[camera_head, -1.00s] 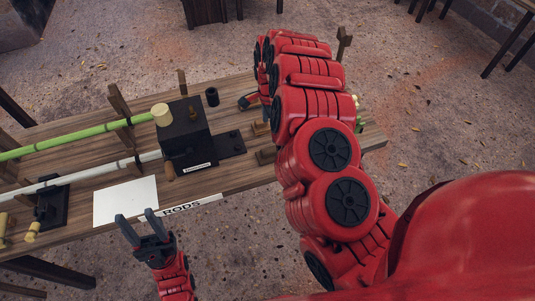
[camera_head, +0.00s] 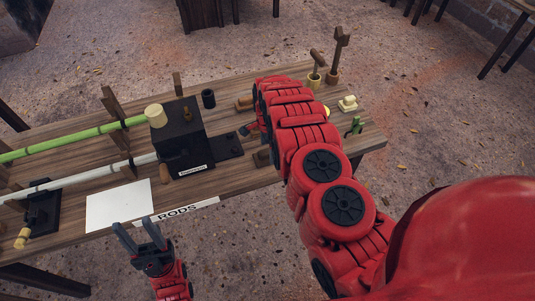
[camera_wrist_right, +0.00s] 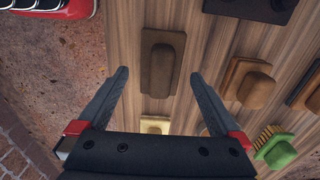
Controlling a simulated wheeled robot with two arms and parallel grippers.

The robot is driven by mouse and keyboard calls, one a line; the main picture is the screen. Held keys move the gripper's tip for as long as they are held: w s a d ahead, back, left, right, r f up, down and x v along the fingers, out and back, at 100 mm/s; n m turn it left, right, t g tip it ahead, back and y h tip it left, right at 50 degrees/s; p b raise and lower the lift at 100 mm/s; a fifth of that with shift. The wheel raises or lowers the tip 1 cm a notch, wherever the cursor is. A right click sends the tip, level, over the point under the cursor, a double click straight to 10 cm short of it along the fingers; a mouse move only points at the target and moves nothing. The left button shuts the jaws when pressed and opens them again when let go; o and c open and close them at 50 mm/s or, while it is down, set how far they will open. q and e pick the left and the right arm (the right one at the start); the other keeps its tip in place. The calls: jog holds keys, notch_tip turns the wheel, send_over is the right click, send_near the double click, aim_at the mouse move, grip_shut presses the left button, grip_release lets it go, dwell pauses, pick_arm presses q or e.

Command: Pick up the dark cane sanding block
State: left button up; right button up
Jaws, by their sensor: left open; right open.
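The dark cane sanding block (camera_wrist_right: 161,62) is a dark brown block on a flat base, lying on the wooden table. In the right wrist view it lies ahead of my right gripper (camera_wrist_right: 158,82), roughly centred between the open, empty fingers. In the head view a brown block (camera_head: 243,103) near the table's far edge looks like the same one, partly hidden by my right arm. My right gripper (camera_head: 247,130) shows only in part there. My left gripper (camera_head: 139,240) is open and empty in front of the table's near edge.
A lighter brown block (camera_wrist_right: 248,83), another block (camera_wrist_right: 306,90), a green brush (camera_wrist_right: 275,148) and a cream block (camera_wrist_right: 155,125) lie close by. A black device (camera_head: 180,140), a white sheet (camera_head: 118,206) and green and white rods are further left.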

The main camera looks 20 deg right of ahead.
jog(key=shift+f, duration=0.4)
jog(key=shift+w+d+f, duration=0.1)
jog(key=shift+f, duration=0.95)
jog(key=c, duration=1.4)
jog(key=shift+o, duration=0.2)
jog(key=shift+r, duration=0.2)
